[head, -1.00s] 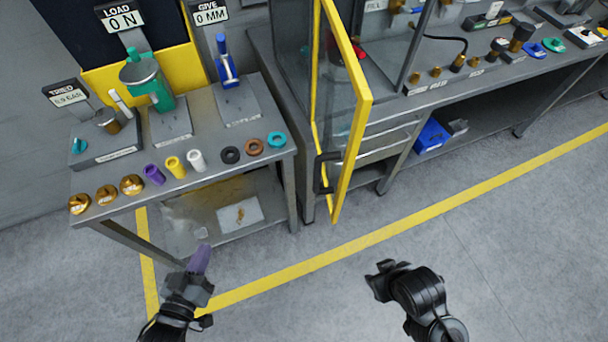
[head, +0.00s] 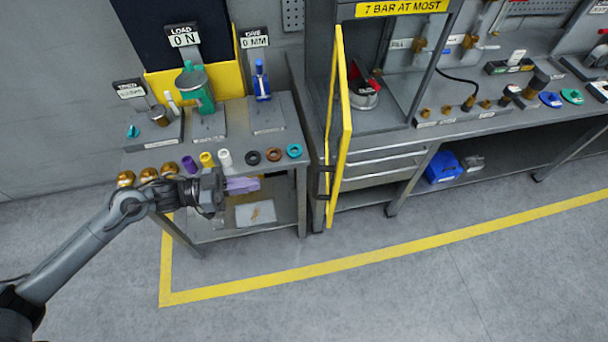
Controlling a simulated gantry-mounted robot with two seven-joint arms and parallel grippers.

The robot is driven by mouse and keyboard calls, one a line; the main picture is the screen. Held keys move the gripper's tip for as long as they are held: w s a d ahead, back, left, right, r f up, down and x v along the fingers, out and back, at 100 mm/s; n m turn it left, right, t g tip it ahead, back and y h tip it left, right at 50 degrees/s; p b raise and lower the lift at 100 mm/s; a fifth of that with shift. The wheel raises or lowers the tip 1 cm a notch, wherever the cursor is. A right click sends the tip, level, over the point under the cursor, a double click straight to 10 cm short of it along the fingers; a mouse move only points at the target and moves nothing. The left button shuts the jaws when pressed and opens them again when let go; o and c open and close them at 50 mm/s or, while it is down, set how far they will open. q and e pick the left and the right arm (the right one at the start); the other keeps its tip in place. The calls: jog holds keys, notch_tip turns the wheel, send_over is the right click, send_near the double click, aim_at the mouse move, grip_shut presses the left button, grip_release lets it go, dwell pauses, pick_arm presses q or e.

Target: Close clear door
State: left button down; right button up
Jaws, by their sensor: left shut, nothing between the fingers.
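The clear door (head: 342,130) has a yellow frame and stands open, swung out toward me from the enclosure and seen nearly edge-on. Its black handle (head: 321,183) is low on the door's left side. My left gripper (head: 252,185) has purple fingers, shut and empty. It points right toward the handle, in front of the small table, with a clear gap to the door. The enclosure (head: 385,118) behind the door holds a red and dark part (head: 364,92). My right gripper is out of view.
The small table (head: 285,118) carries several coloured rings, sleeves and brass parts, close behind my left gripper. Drawers (head: 385,165) sit under the enclosure. A long bench (head: 450,135) runs to the right. The floor in front is clear, with a yellow line.

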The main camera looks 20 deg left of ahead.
pick_arm(q)
jog(key=p+x, duration=0.1)
jog(key=x, duration=1.1)
jog(key=shift+d, duration=0.35)
jog(key=shift+w+p, duration=0.1)
jog(key=shift+p, duration=0.25)
